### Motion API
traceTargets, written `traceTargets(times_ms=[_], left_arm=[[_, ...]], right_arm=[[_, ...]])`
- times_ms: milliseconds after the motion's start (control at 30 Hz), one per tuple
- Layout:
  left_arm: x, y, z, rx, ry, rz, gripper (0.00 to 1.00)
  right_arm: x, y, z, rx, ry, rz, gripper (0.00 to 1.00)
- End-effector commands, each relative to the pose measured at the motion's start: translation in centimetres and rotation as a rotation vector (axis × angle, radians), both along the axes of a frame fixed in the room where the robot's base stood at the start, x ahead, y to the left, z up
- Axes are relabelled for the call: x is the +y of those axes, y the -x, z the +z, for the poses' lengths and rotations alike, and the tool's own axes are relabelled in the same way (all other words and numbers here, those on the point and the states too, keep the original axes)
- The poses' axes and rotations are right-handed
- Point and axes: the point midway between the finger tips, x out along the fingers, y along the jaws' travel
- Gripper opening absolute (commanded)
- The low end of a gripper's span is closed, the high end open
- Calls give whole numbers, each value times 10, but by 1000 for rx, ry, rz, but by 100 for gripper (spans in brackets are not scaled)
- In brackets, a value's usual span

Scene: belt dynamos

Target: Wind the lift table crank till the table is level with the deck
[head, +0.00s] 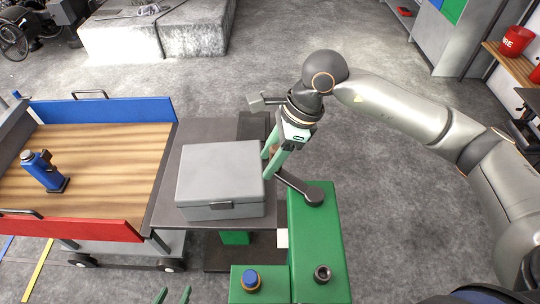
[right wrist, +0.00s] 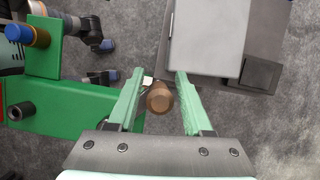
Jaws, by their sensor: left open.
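The lift table (head: 165,205) has a dark top with a grey lidded box (head: 220,180) on it. The crank (head: 298,187) is a dark arm on top of a green housing (head: 315,240). Its brown knob (right wrist: 160,97) lies between the fingers of my right gripper (right wrist: 160,80), with a narrow gap on each side. In the head view my right gripper (head: 273,165) comes down over the crank's far end and mostly hides the knob. My left gripper (head: 173,296) is open and empty at the bottom edge; only its fingertips show.
Left of the table stands a cart with a wooden deck (head: 95,165), blue and red side boards and a blue bottle-like part (head: 43,170).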

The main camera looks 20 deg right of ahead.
Motion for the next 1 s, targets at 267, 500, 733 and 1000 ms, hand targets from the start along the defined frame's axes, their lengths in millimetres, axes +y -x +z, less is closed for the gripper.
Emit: traceTargets(times_ms=[267, 500, 733, 1000], left_arm=[[0, 0, 0, -1, -1, -1, 62], [0, 0, 0, -1, -1, -1, 62], [0, 0, 0, -1, -1, -1, 62], [0, 0, 0, -1, -1, -1, 62]], right_arm=[[0, 0, 0, 0, 0, 0, 18], [0, 0, 1, 0, 0, 0, 0], [0, 0, 1, -1, 0, 0, 0], [0, 0, 1, -1, 0, 0, 0]])
